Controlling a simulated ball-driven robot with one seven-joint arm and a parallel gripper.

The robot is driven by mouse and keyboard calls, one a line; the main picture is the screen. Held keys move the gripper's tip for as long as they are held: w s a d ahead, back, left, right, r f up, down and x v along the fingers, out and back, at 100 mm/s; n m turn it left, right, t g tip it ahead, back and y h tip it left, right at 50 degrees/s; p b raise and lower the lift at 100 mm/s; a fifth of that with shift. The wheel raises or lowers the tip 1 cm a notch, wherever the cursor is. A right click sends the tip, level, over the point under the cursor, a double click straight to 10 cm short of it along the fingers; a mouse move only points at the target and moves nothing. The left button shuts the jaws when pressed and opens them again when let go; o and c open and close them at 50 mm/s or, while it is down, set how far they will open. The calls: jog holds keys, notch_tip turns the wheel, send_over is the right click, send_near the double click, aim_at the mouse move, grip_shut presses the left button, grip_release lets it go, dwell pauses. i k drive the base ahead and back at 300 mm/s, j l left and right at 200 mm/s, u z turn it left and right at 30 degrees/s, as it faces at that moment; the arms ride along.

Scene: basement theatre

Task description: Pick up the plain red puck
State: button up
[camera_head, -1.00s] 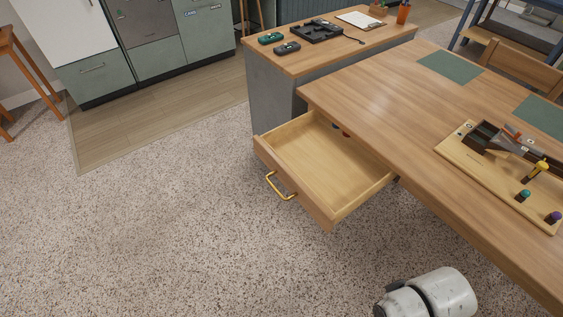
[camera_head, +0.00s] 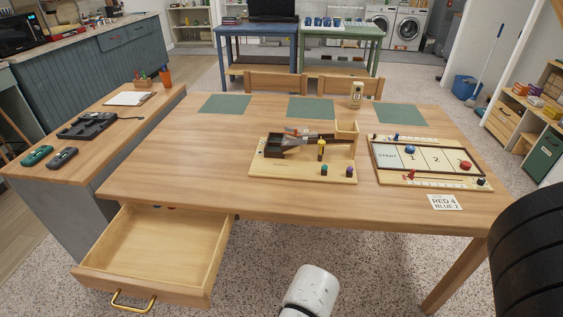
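A red puck (camera_head: 466,165) lies on the right part of the small shuffleboard (camera_head: 425,183), on the table's right side; I cannot tell whether its top is plain. A blue puck (camera_head: 411,149) lies on the same board, further left. The drawer (camera_head: 190,277) under the table's left end is pulled open. Small dark, bluish things show at its back under the tabletop, mostly hidden. My gripper is not in view; only a white part of my arm shows at the bottom edge.
The wooden table (camera_head: 215,145) has a wooden launcher board (camera_head: 270,170), green mats (camera_head: 225,104) and a score card (camera_head: 444,202). A side counter (camera_head: 110,115) stands left. The open drawer sticks out into the floor space in front.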

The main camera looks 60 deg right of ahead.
aim_at(466, 164)
jog(key=z, duration=2.5)
